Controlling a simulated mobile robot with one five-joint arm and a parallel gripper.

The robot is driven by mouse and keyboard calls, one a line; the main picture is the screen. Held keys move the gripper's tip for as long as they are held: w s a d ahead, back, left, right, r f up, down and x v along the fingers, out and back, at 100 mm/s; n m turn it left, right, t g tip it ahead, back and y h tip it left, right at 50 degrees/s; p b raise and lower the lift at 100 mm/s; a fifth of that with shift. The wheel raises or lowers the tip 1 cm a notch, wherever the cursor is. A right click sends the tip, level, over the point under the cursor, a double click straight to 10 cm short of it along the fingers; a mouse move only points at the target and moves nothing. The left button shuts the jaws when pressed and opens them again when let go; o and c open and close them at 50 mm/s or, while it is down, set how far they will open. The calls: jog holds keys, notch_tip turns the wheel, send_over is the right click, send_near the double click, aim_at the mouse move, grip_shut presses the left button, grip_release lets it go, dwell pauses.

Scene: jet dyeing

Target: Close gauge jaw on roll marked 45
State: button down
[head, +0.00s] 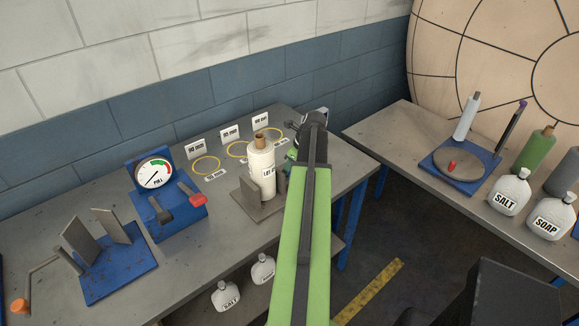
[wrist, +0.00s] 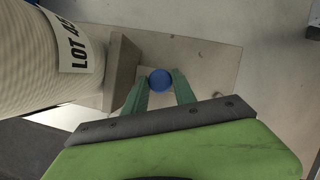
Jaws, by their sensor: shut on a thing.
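A cream roll (head: 261,170) with a "LOT" label stands upright on a grey gauge base (head: 262,210); its number is not fully readable. A fixed-looking plate (head: 247,197) stands at the roll's left and a jaw block (head: 281,186) at its right. In the wrist view the roll (wrist: 40,60) is at left, beside the jaw block (wrist: 122,68); I cannot tell whether they touch. My gripper (wrist: 160,76) is shut on a blue knob (wrist: 160,81) over the base plate (wrist: 205,65). In the head view my arm hides the knob.
Yellow rings (head: 206,165) and small cards lie behind the gauge. A blue dial device (head: 165,200) and a blue plate stand (head: 118,268) are to the left. A second table at right holds a turntable (head: 458,163) and bottles (head: 509,192). Open floor lies between the tables.

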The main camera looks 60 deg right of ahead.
jog(key=c, duration=1)
grip_release()
jog(key=shift+c, duration=0.2)
jog(key=shift+r, duration=0.1)
jog(key=p+v, duration=1.6)
jog(key=v, duration=0.1)
jog(key=shift+r, duration=0.2)
